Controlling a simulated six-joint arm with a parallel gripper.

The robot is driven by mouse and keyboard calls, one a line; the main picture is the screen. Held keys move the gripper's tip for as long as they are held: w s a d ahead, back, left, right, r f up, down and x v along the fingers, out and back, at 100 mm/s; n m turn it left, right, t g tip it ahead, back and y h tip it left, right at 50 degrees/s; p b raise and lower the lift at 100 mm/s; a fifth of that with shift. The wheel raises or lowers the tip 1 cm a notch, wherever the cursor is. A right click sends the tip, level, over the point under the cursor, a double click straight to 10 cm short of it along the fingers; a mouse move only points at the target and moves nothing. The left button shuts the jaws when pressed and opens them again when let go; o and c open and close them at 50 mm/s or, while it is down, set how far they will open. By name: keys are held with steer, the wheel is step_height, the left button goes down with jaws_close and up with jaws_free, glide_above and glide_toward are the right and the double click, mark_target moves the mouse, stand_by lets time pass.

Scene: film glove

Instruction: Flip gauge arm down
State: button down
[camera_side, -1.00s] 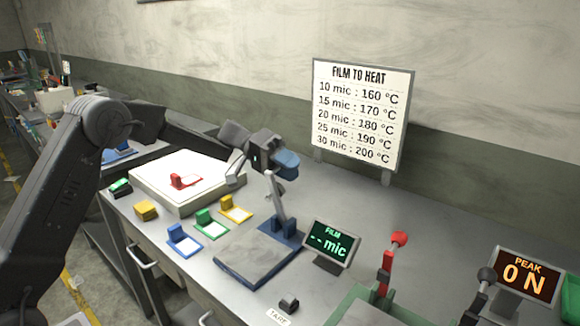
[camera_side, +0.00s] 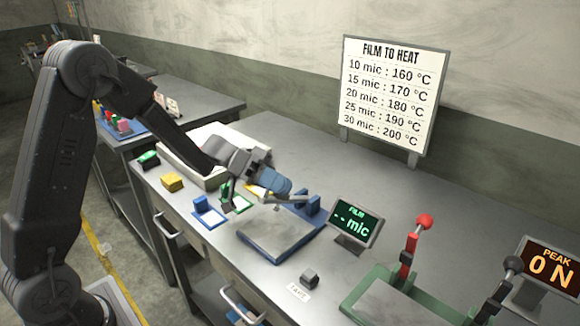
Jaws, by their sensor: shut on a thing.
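The film gauge has a grey plate (camera_side: 275,240) on a blue base, with a blue hinge block (camera_side: 312,202) at its back corner. Its grey arm (camera_side: 288,198) reaches left from the hinge and lies low, close to level, above the plate's back edge. My gripper (camera_side: 256,188) is at the free end of the arm, shut on it. A rounded blue piece (camera_side: 272,179) shows at the gripper; whether it belongs to the gauge arm is unclear. The contact itself is partly hidden. The film display (camera_side: 355,222) reads "-- mic".
Blue (camera_side: 208,212), green (camera_side: 236,203) and partly hidden yellow sample pieces lie left of the gauge. A yellow block (camera_side: 172,182) is farther left. A red-knobbed lever (camera_side: 410,250) and the "PEAK 0 N" display (camera_side: 550,267) stand right. A small dark block (camera_side: 310,278) sits in front.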

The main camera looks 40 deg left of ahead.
steer(key=s+f, duration=0.1)
steer(key=f, duration=0.1)
steer(key=s+f, duration=0.2)
steer(key=shift+s+f, duration=0.2)
steer(key=shift+f, duration=0.15)
steer(key=shift+s+f, duration=0.2)
steer(key=shift+f, duration=0.4)
steer(key=shift+s+f, duration=0.2)
steer(key=shift+f, duration=0.35)
steer(key=c, duration=0.9)
jaws_free()
steer(key=shift+o, duration=0.2)
steer(key=v, duration=1.4)
steer(key=shift+r, duration=0.2)
steer(key=shift+d, duration=0.1)
